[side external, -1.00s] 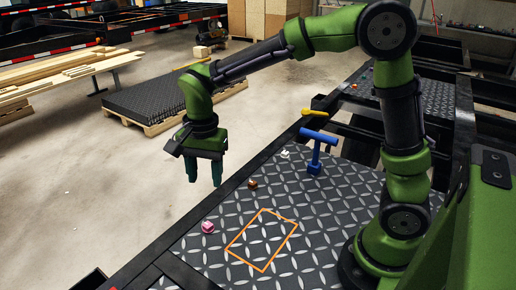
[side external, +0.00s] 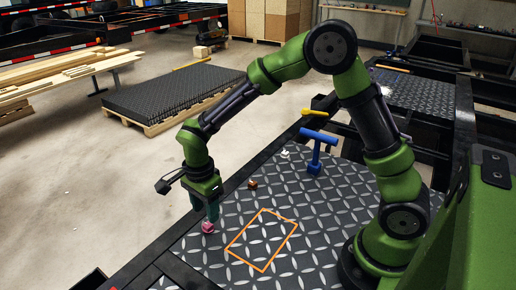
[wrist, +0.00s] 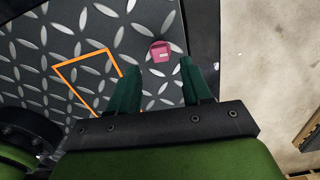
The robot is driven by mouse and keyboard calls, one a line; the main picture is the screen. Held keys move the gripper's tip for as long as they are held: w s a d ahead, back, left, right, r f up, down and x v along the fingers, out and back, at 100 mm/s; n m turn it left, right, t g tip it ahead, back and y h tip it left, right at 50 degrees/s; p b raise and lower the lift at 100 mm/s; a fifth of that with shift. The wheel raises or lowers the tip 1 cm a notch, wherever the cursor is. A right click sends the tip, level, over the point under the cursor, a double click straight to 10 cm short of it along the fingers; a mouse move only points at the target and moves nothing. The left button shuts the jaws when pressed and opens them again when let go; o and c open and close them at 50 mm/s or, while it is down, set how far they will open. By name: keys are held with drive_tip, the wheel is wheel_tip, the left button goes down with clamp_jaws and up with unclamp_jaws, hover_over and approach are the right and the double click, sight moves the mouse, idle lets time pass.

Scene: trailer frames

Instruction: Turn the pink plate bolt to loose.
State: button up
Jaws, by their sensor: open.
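The pink plate bolt (side external: 207,227) sits on the dark diamond-pattern plate (side external: 300,245), near its left edge. In the wrist view the pink bolt (wrist: 160,51) lies ahead of my fingertips, between their lines, with a small light mark on its side. My gripper (side external: 205,214) points down right over the bolt in the side view, and its fingers partly overlap the bolt there. In the wrist view my gripper (wrist: 160,72) has its two green fingers spread apart with nothing between them. I cannot tell whether a finger touches the bolt.
A brown bolt (side external: 253,185) and a white bolt (side external: 285,153) sit further back along the plate's edge. A blue T-handled tool (side external: 317,150) stands upright behind, by a yellow-handled item (side external: 314,112). An orange outline (side external: 262,240) marks bare plate right of the pink bolt.

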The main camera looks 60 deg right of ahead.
sight(208, 224)
drive_tip(key=shift+f, duration=2.4)
clamp_jaws()
